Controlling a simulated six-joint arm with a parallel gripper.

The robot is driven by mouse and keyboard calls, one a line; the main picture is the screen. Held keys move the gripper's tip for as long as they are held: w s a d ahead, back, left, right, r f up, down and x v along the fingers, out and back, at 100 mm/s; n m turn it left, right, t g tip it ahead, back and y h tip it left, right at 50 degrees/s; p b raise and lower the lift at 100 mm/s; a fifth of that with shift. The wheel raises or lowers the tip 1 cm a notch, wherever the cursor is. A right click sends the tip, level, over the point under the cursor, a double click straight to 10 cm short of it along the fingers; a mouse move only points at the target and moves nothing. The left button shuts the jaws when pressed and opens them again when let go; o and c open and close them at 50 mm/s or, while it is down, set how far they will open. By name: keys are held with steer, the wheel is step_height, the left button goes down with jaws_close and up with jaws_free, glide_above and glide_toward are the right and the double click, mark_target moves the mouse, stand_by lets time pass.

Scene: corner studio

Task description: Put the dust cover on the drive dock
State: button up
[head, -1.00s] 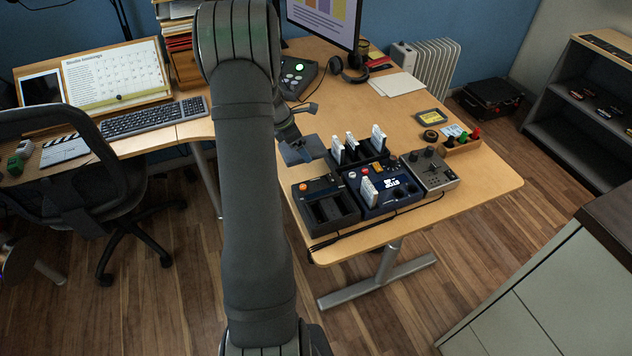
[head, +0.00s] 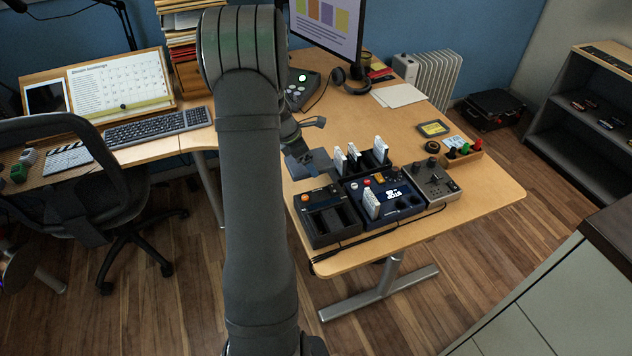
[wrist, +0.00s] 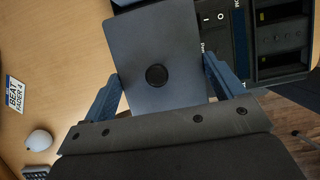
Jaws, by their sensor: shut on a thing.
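The dust cover (wrist: 165,40) is a flat blue-grey plate with a round black knob in its middle. In the wrist view my gripper (wrist: 161,72) is shut on it, one blue finger at each side edge. In the head view the cover (head: 318,162) shows partly, held behind and above the dark two-bay unit with an orange knob, which looks like the drive dock (head: 322,228). That dock's bays also show at the right of the wrist view (wrist: 283,45), beside the cover and apart from my fingers. My arm hides part of the gripper in the head view.
A blue device (head: 406,200) and a grey control box (head: 432,182) stand right of the dock. Behind them is a rack with upright white cartridges (head: 380,150). A cable (head: 372,236) runs along the front. Bare desk (head: 480,190) lies to the right.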

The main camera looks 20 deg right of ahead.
step_height(320, 180, up, 2)
glide_above(334, 219)
steer(key=a, duration=0.1)
steer(key=shift+a+f, duration=0.2)
steer(key=shift+f, duration=2.5)
steer(key=shift+f, duration=0.6)
steer(key=o, duration=0.7)
steer(key=v, duration=1.1)
steer(key=shift+d, duration=0.1)
